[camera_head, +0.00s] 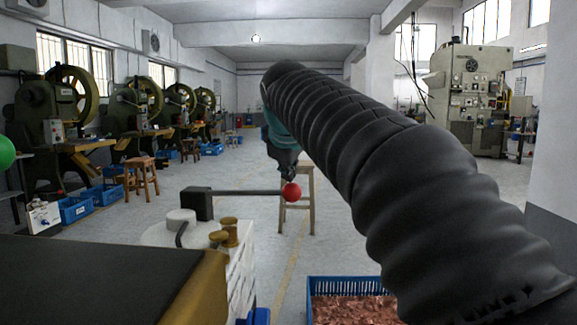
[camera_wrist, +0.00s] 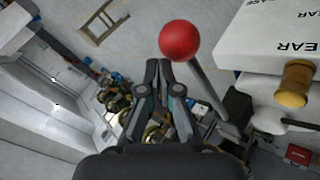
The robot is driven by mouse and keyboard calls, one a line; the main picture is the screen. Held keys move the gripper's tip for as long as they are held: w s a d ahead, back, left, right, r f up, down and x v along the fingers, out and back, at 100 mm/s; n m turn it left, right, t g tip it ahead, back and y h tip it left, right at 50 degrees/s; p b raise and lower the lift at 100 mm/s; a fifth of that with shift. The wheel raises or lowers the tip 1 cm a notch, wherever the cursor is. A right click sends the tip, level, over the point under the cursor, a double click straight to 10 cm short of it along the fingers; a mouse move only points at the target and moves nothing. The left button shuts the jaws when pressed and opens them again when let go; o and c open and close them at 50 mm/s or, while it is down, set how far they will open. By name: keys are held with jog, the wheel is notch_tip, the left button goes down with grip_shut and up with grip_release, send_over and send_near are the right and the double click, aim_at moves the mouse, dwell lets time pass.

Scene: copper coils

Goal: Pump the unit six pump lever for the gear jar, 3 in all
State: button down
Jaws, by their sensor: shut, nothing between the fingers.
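The pump lever is a thin dark rod (camera_head: 246,192) with a red ball (camera_head: 291,192) at its right end, standing about level. Its left end meets a black block (camera_head: 196,204) above a white unit (camera_head: 243,268). In the wrist view the red ball (camera_wrist: 180,40) is just beyond and right of my fingertips, and the white unit (camera_wrist: 265,35) shows the letters "EAR". My gripper (camera_head: 287,174) is right above the ball in the head view; contact cannot be told. In the wrist view my gripper (camera_wrist: 159,66) has its fingers together with nothing between them.
A blue crate (camera_head: 345,279) of copper pieces stands low in front, beneath my arm. Brass knobs (camera_head: 229,232) rise from the unit. A wooden stool (camera_head: 311,210) stands behind the ball. Presses line the left wall; the aisle floor is open.

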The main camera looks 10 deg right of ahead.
jog(key=shift+w+a+r+p, duration=0.1)
jog(key=shift+a+r+p, duration=0.1)
jog(key=shift+r+p, duration=1.55)
jog(key=r+p, duration=0.2)
jog(key=shift+a+r, duration=0.2)
jog(key=shift+r, duration=0.1)
jog(key=shift+w+a+r, duration=0.1)
jog(key=shift+a+r, duration=0.05)
jog(key=shift+r, duration=1.05)
notch_tip(320, 180, up, 4)
jog(key=m+h, duration=0.1)
jog(key=m, duration=1.8)
jog(key=shift+a+f, duration=0.1)
jog(key=shift+a, duration=0.05)
